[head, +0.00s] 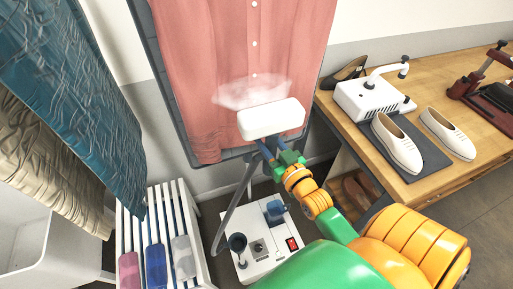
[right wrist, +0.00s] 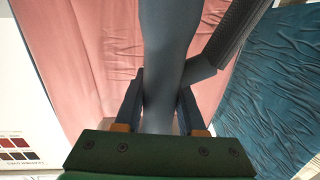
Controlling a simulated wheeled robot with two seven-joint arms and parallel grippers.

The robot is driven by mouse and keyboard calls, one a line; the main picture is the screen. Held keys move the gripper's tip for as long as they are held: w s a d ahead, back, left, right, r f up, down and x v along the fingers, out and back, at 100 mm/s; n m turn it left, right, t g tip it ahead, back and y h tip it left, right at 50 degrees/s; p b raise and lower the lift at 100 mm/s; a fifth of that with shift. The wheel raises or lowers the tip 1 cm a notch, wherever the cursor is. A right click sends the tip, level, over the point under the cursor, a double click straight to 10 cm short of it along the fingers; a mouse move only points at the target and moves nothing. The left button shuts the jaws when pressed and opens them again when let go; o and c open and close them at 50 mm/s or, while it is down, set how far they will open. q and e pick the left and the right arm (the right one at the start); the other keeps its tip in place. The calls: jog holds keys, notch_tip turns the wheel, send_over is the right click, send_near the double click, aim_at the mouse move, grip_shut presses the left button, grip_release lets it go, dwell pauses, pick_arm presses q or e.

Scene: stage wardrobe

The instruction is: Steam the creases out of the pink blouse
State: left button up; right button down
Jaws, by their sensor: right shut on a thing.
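The pink blouse (head: 205,50) hangs against a dark-framed board, its white buttons down the middle; it also fills much of the right wrist view (right wrist: 85,60). Faint creases show near its lower left part. My right gripper (head: 268,150) is shut on the grey handle (right wrist: 162,60) of the steamer head (head: 271,119), a white block held in front of the blouse's lower part. White steam (head: 250,91) spreads above the head over the cloth. The steamer base (head: 262,243) stands on the floor, with a grey hose (head: 232,212) rising from it. My left gripper is out of view.
Blue (head: 75,95) and beige (head: 40,150) crumpled cloths hang at the left. A white slatted rack (head: 183,215) with brushes stands below them. At the right, a wooden table (head: 455,185) holds pale shoes (head: 397,145) and a white device (head: 365,98).

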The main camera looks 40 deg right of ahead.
jog(key=w+d+b, duration=0.1)
jog(key=w+b, duration=0.2)
jog(key=w, duration=0.3)
jog(key=shift+d+r+b, duration=0.25)
jog(key=shift+d+b, duration=0.1)
jog(key=shift+d, duration=0.05)
notch_tip(320, 180, down, 7)
jog(key=b, duration=0.5)
dwell(0.3)
